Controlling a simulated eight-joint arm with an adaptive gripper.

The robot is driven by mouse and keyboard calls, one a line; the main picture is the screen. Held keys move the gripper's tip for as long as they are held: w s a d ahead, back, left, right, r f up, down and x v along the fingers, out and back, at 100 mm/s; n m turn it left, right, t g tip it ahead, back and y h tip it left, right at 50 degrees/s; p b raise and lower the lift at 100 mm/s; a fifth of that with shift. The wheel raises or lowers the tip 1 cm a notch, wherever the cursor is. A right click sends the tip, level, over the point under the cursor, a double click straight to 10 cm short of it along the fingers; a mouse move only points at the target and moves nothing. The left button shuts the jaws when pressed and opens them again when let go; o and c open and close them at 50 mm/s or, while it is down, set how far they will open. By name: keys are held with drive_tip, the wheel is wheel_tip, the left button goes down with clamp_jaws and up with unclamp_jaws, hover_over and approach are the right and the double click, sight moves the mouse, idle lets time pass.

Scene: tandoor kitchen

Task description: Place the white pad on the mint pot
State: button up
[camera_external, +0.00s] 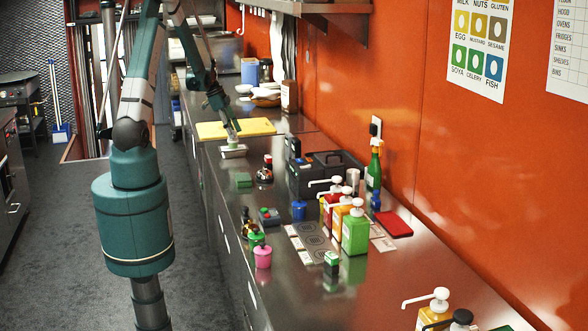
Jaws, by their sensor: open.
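My gripper (232,131) is open and points down at the near edge of the yellow board. Right below its fingertips is a small pale green thing (233,143), perhaps the mint pot. It stands on or just behind a low white piece (233,152), which may be the white pad. At this size I cannot tell whether the fingers touch either one, or which of the two is the pad.
The yellow board (262,126) lies behind. A dark grey box (322,173), pump bottles (355,231) and a green bottle (374,166) stand to the right. The steel counter (400,285) has free room in front.

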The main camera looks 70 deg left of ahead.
drive_tip(key=p+v, duration=0.4)
drive_tip(key=v, duration=0.8)
